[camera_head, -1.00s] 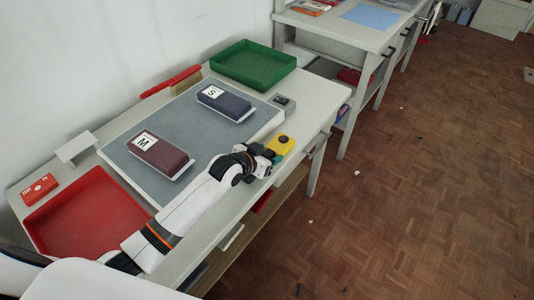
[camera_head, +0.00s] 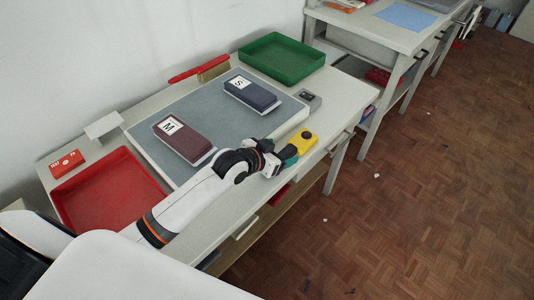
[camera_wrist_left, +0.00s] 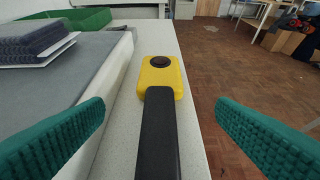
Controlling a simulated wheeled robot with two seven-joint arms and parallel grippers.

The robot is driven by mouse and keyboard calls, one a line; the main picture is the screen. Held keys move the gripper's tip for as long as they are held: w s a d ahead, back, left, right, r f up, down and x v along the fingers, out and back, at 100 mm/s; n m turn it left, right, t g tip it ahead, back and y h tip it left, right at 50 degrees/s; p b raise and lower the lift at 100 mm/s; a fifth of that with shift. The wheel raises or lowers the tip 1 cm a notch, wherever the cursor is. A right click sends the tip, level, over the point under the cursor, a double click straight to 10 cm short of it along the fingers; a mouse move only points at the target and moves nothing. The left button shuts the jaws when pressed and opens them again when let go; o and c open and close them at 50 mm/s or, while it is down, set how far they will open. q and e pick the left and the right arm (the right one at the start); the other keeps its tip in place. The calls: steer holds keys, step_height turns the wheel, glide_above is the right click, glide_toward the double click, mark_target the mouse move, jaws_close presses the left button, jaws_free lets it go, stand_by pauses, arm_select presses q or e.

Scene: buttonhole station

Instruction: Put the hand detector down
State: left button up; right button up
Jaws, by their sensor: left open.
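The hand detector has a yellow head with a dark round button and a black handle. It lies on the pale tabletop near its front edge, in the head view (camera_head: 304,140) and in the left wrist view (camera_wrist_left: 161,80). My left gripper (camera_head: 286,158) is at the handle end of the detector. In the left wrist view its two teal fingers (camera_wrist_left: 160,135) stand wide apart, one on each side of the black handle, with clear gaps. The handle is mostly hidden in the head view. My right gripper is not in view.
A grey mat (camera_head: 215,115) bears a maroon block marked M (camera_head: 185,140) and a navy block marked S (camera_head: 252,94). A green tray (camera_head: 281,80) stands at the back and a red tray (camera_head: 105,195) at the left. A small grey device (camera_head: 309,98) sits behind the detector.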

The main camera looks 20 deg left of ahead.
arm_select(q)
steer(key=v, duration=0.6)
steer(key=shift+s+r, duration=0.1)
steer(key=shift+s, duration=0.05)
